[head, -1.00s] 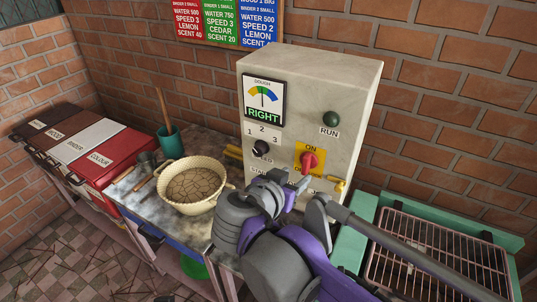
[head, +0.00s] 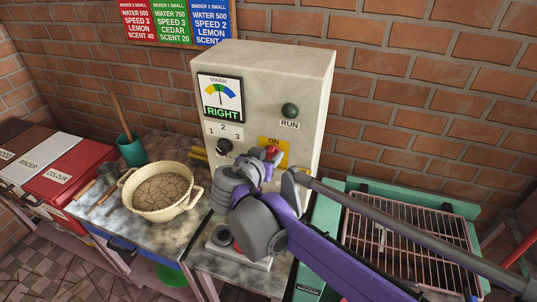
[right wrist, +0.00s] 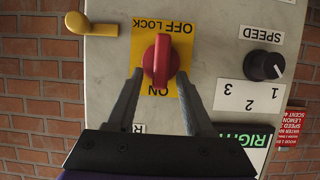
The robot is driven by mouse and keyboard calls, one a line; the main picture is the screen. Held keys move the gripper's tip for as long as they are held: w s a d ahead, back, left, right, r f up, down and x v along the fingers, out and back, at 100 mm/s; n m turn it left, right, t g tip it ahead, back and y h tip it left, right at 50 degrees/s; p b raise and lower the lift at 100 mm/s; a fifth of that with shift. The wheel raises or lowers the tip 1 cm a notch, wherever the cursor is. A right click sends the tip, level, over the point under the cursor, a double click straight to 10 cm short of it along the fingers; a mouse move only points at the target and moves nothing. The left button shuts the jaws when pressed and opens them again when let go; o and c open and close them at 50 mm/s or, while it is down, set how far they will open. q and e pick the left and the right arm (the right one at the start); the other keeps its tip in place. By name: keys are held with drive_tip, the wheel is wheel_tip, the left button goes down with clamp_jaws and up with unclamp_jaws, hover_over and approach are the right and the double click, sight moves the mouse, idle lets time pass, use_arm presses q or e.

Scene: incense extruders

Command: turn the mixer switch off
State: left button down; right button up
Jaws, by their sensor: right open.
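The mixer switch is a red knob (head: 273,152) on a yellow plate (head: 279,145) on the front of the pale control box (head: 308,72). In the right wrist view, which is upside down, the red knob (right wrist: 160,60) stands lengthwise between the ON and OFF LOCK labels. My right gripper (right wrist: 159,74) is open, with one finger on each side of the knob's ON end. Contact cannot be told. In the head view my right gripper (head: 268,160) covers the lower plate. My left gripper is not in view.
A speed dial (head: 224,146), a gauge reading RIGHT (head: 220,96) and a dark green RUN lamp (head: 290,110) are on the box. A yellow lever (right wrist: 90,24) is beside the plate. A cream bowl (head: 140,205) stands left; a wire rack (head: 395,235) stands right.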

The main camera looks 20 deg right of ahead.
drive_tip(key=shift+c, duration=0.3)
clamp_jaws()
